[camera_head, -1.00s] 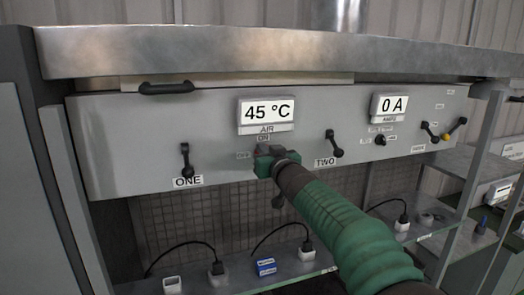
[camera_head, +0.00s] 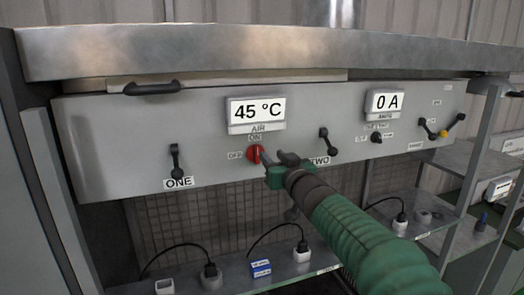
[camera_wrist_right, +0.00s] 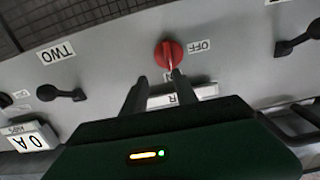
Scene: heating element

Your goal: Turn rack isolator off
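A red rotary knob (camera_head: 255,154) is on the grey panel under the AIR display, with ON above it and OFF to its left. In the right wrist view, which is upside down, the red knob (camera_wrist_right: 170,54) has its ridge lined up towards the partly hidden ON label. My right gripper (camera_head: 270,167) is just right of the knob in the head view. In the wrist view my right gripper (camera_wrist_right: 159,77) has its fingers apart with nothing between them; one fingertip appears close to the knob, contact unclear. My left gripper is out of view.
Black levers ONE (camera_head: 176,161) and TWO (camera_head: 328,142) flank the knob. A small black knob (camera_head: 375,137) sits under the amps display (camera_head: 384,104), which reads 0 A. A metal ledge (camera_head: 200,52) overhangs the panel. Plugs and a blue box (camera_head: 260,268) are on the shelf below.

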